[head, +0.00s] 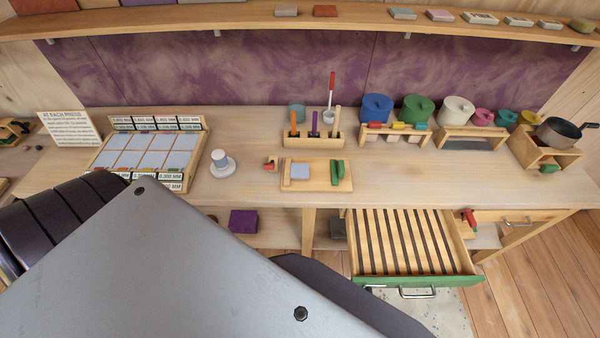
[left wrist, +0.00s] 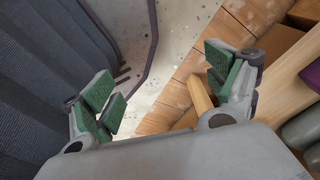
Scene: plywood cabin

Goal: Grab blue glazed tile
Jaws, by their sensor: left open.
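A small pale blue tile (head: 402,14) lies on the wall shelf at the top of the head view, left of a pink tile (head: 440,15). It looks like the blue glazed tile, but it is too small to judge its glaze. My left gripper (left wrist: 165,92) shows in the left wrist view, its green-padded fingers wide apart with nothing held between them. It is over the floor, well away from the shelf. In the head view, large grey and dark parts of my own arm cover the lower left, and the gripper is hidden. My right gripper is not in view.
The shelf (head: 200,18) also bears several other tiles. Below it, the workbench (head: 400,190) carries a tile rack (head: 180,123), a tool block (head: 313,140), several lidded pots and a dark pan (head: 557,132). A slatted drawer (head: 415,282) stands open in front.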

